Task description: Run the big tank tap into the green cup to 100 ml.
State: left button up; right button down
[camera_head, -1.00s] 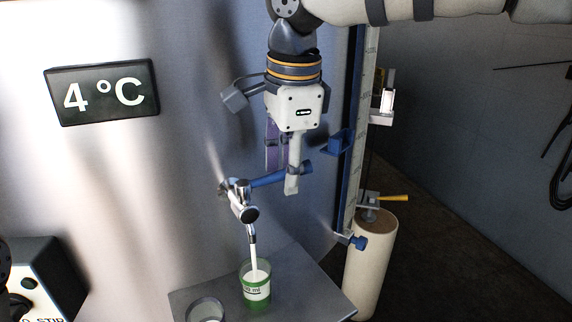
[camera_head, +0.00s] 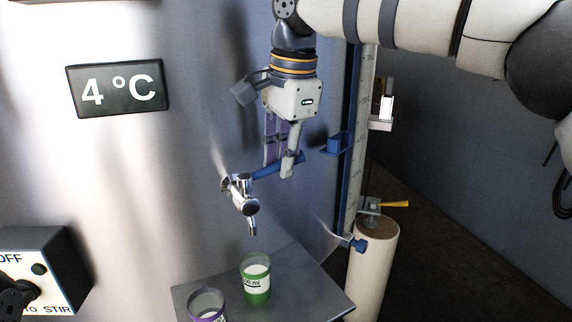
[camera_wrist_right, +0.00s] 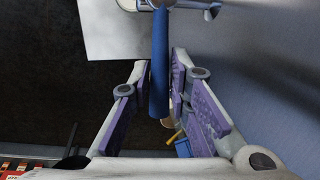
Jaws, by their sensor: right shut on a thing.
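The big tank tap (camera_head: 245,205) is a chrome spout on the tank wall with a blue lever handle (camera_head: 266,171). My right gripper (camera_head: 280,166) is shut on the blue handle. In the right wrist view, the handle (camera_wrist_right: 159,75) runs between the purple-padded fingers. The green cup (camera_head: 256,280) stands upright on the metal shelf, below the spout and apart from it. It holds white liquid near its printed ml mark, which is only partly readable. No stream shows between spout and cup.
A purple-marked cup (camera_head: 207,304) stands at the shelf's front left. The metal shelf (camera_head: 318,297) is bare on its right. A blue-railed scale column (camera_head: 357,150) with a cream cylinder (camera_head: 372,270) stands to the right. A stir switch box (camera_head: 45,262) is at lower left.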

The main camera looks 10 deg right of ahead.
jog(key=shift+w, duration=0.1)
jog(key=c, duration=1.5)
grip_release()
jog(key=shift+r, duration=0.1)
jog(key=r, duration=0.4)
jog(key=s+r, duration=0.1)
jog(key=r, duration=0.2)
jog(key=s+r, duration=0.1)
jog(key=r, duration=0.3)
jog(key=shift+s+d+r, duration=0.15)
jog(key=shift+d+r, duration=0.2)
